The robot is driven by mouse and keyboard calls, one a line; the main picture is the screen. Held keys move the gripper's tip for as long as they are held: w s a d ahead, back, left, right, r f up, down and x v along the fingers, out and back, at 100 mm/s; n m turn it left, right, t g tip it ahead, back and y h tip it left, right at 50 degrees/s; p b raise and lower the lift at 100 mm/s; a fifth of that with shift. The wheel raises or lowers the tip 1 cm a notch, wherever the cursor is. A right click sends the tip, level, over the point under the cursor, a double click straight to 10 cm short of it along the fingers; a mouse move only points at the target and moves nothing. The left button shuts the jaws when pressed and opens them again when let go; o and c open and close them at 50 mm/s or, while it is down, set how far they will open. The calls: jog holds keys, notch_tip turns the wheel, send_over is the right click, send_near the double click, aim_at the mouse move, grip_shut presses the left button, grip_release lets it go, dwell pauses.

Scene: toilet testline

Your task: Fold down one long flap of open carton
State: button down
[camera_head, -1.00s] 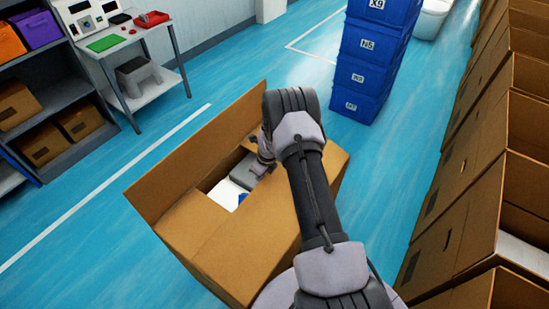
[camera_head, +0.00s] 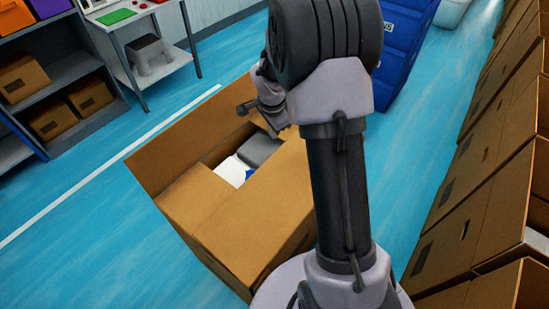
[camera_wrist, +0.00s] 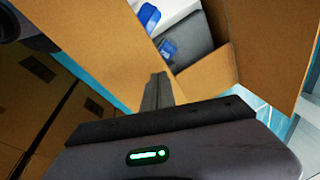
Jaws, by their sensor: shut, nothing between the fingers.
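The open brown carton (camera_head: 245,245) stands on the floor, left of my arm. Its left long flap (camera_head: 175,140) stands up, tilted outward. The right long flap (camera_head: 283,180) lies folded in over part of the opening, and the near short flap (camera_head: 195,198) is folded in too. Grey and white contents (camera_head: 232,170) with a bit of blue show in the gap. My gripper (camera_head: 243,108) is above the carton's far end, beside the upright flap. In the wrist view its fingers (camera_wrist: 158,84) are together and empty, with the upright flap (camera_wrist: 270,45) to the right.
A row of open cartons (camera_head: 480,200) lines the right side. A stack of blue crates (camera_head: 400,50) stands behind my arm. Floor left of the carton is clear.

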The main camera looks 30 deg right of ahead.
jog(key=n+h+b, duration=0.1)
jog(key=n, duration=0.3)
jog(key=b, duration=0.4)
send_over(274, 155)
jog(key=f, duration=1.1)
jog(key=shift+s+d, duration=0.15)
jog(key=shift+s, duration=0.1)
jog(key=shift+w+f, duration=0.25)
jog(key=shift+f, duration=0.4)
jog(key=shift+f+b, duration=0.25)
jog(key=shift+b, duration=0.05)
jog(key=f+g, duration=0.1)
jog(key=f, duration=0.1)
jog(key=w+a+f+g+h+b, duration=0.1)
jog(key=f, duration=0.2)
jog(key=w+f+g+b, duration=0.1)
jog(key=f, duration=0.1)
jog(key=shift+w+a+f+g+h, duration=0.15)
jog(key=shift+f+g+h, duration=0.1)
jog(key=shift+g+h, duration=0.05)
jog(key=shift+n, duration=0.3)
